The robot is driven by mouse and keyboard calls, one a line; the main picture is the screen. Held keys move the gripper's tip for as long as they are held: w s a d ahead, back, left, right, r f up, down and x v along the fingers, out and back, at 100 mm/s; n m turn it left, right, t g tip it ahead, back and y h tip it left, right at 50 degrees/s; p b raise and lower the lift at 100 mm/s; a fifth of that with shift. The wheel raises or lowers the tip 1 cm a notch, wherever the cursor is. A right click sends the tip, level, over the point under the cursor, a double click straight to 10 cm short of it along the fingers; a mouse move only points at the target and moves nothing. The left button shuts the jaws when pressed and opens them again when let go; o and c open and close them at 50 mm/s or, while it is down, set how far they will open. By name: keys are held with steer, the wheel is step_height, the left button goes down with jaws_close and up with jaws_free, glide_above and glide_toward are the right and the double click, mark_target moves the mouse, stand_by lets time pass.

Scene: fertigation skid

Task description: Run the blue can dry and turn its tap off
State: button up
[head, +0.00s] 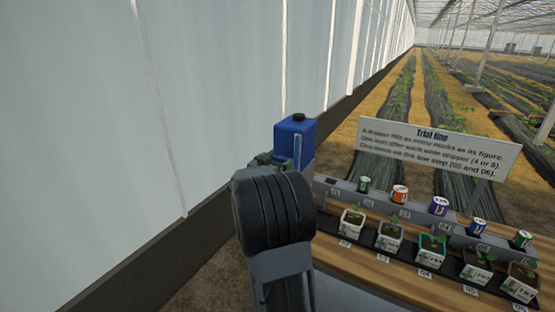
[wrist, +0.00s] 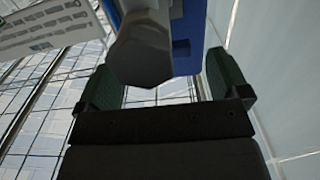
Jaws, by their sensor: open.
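The blue can (head: 295,135) stands beyond my arm in the head view, with a black cap on top and a pale upright strip on its side. Its lower part and its tap are hidden by my arm there. In the wrist view, part of the blue can (wrist: 193,35) shows at the top. A dark grey, faceted knob-like part (wrist: 140,50), which looks like its tap, sits in front of it. My gripper (wrist: 163,80) is open, its green-padded fingers spread on either side below this part. I cannot tell whether they touch it. Whether liquid runs is not visible.
A wooden bench (head: 350,262) at right carries a black tray of several potted seedlings. Several coloured drippers stand on a grey rail (head: 340,185) behind them. A "Trial line" sign (head: 440,150) stands behind. A pale greenhouse wall (head: 200,90) is close at left.

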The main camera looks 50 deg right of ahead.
steer(key=shift+x, duration=0.85)
steer(key=shift+c, duration=0.2)
steer(key=c, duration=0.9)
steer(key=shift+f+b, duration=0.15)
steer(key=shift+b, duration=0.15)
steer(key=shift+f+b, duration=0.1)
steer(key=shift+b, duration=0.4)
